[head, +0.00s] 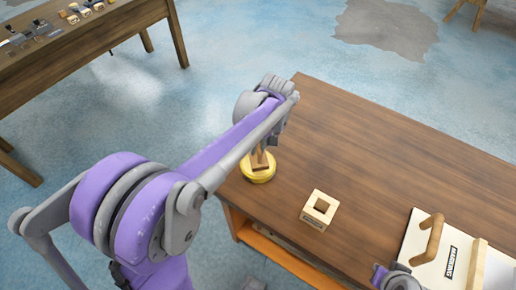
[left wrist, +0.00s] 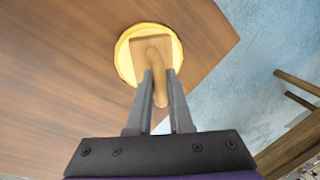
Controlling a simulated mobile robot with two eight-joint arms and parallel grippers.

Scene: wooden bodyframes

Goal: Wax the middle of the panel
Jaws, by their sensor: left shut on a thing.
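A round yellow wax pad (head: 258,176) with a wooden handle sits near the left end of the brown table top, close to its edge. My left gripper (head: 263,148) is above it, with its fingers shut on the handle. In the left wrist view, the fingers of the left gripper (left wrist: 160,76) close around the wooden handle (left wrist: 154,56), with the yellow pad (left wrist: 124,62) beyond. A pale flat board (head: 419,240) with a wooden handle and dark label lies at the right; I cannot tell whether it is the panel. A grey and purple part of my right arm shows below it, its gripper fingers unclear.
A small open wooden box (head: 319,210) stands on the table (head: 370,145) between the pad and the board. The table's far middle is clear. Another table (head: 110,35) with several small items stands at the upper left.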

